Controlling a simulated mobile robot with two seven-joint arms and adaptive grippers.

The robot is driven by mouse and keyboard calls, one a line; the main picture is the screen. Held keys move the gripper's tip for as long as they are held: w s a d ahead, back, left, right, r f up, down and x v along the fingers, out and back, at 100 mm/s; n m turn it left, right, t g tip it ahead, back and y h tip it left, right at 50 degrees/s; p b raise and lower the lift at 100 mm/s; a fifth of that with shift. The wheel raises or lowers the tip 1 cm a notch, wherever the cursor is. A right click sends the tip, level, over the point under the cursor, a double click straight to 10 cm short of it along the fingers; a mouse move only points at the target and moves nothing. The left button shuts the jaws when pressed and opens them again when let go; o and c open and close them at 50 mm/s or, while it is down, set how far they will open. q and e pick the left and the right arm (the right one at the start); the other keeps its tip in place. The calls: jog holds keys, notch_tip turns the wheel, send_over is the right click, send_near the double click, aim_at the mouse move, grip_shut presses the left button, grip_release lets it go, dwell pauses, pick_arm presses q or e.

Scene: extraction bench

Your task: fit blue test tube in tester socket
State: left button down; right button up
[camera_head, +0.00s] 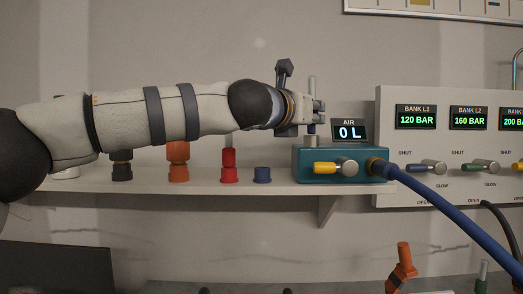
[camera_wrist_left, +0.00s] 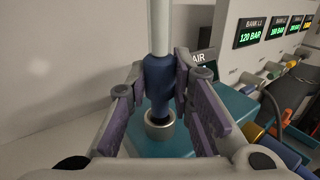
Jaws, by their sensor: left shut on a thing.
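The blue test tube has a pale shaft and a blue lower body (camera_wrist_left: 158,80) in the left wrist view. Its pale upper shaft (camera_head: 312,84) rises above my left gripper (camera_head: 316,110) in the head view. The gripper is shut on the tube, with purple pads on both sides of the blue body. The tube looks upright. The metal tester socket (camera_wrist_left: 160,127) is directly below it, on top of the teal tester (camera_head: 345,164). The tube's narrow lower end is at the socket's mouth; I cannot tell how deep it sits. My right gripper is not in view.
A white shelf (camera_head: 200,188) carries the tester and several coloured holders, including a red one (camera_head: 229,174) and a low blue one (camera_head: 262,175). A blue hose (camera_head: 450,207) runs from the tester to the lower right. A valve panel (camera_head: 390,108) stands at the right.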

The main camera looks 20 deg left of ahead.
pick_arm(q)
jog(key=shift+f, duration=1.3)
jog(key=c, duration=1.3)
grip_release()
jog(key=shift+c, duration=0.2)
jog(key=v, duration=1.2)
